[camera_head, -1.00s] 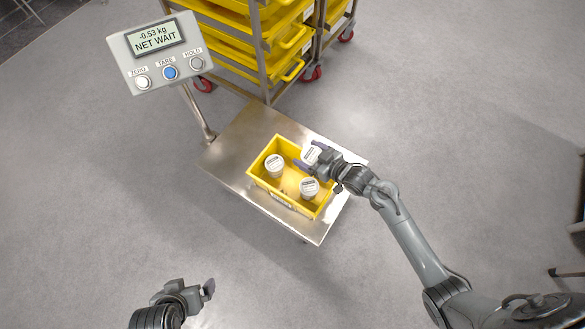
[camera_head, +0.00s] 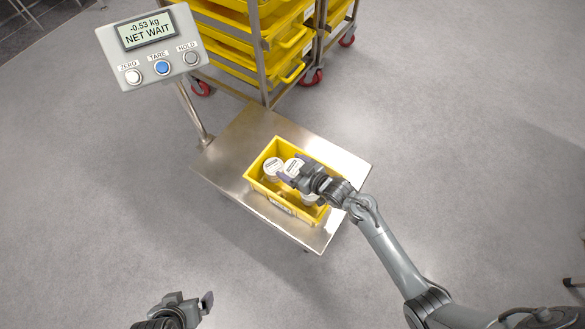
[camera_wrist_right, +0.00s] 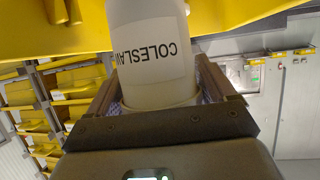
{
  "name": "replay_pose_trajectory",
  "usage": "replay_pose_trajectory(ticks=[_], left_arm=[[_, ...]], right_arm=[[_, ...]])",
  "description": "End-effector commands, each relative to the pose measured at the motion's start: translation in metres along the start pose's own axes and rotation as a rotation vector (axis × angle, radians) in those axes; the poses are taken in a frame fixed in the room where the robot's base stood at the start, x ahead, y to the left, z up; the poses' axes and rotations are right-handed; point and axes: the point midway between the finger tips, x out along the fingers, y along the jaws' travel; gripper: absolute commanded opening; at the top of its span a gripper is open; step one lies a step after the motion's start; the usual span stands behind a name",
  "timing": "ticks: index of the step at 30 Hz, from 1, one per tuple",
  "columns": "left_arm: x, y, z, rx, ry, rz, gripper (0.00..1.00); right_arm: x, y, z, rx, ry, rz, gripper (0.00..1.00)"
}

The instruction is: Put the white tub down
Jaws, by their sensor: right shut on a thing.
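My right gripper (camera_head: 291,173) is shut on a white tub (camera_head: 293,166) over the yellow crate (camera_head: 256,159). In the right wrist view the held tub (camera_wrist_right: 152,55) stands between the fingers, with "COLESLAW" printed on its side. A second white tub (camera_head: 272,168) sits in the crate just left of the held one. A third white tub (camera_head: 308,197) is in the crate, mostly hidden under my right gripper. I cannot tell whether the held tub touches the crate's floor. My left gripper (camera_head: 205,303) is at the bottom edge, away from the crate; its opening is unclear.
The crate stands on a steel scale platform (camera_head: 233,150). The scale display (camera_head: 149,43) reads -0.53 kg, NET WAIT. A wheeled rack (camera_head: 262,50) with yellow crates stands behind the platform. The grey floor around it is clear.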

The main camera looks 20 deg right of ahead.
Motion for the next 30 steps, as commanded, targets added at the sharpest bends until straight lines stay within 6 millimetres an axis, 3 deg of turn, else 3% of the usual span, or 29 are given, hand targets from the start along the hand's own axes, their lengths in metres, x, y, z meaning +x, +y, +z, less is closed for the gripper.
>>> replay_pose_trajectory(ticks=[22, 23, 25, 30], left_arm=[[0.0, 0.0, 0.0, -0.001, 0.002, 0.001, 1.0], [0.0, 0.0, 0.0, 0.0, 0.002, 0.0, 1.0], [0.001, 0.0, 0.0, 0.002, 0.002, -0.001, 1.0], [0.001, -0.001, 0.0, 0.004, 0.002, -0.003, 1.0]], right_arm=[[0.004, 0.001, 0.009, -0.001, 0.003, 0.001, 0.29], [0.004, 0.001, 0.01, -0.001, 0.001, 0.001, 0.88], [0.004, 0.001, 0.01, -0.001, 0.001, 0.001, 0.99], [0.004, 0.001, 0.01, -0.001, 0.001, 0.001, 1.0]])
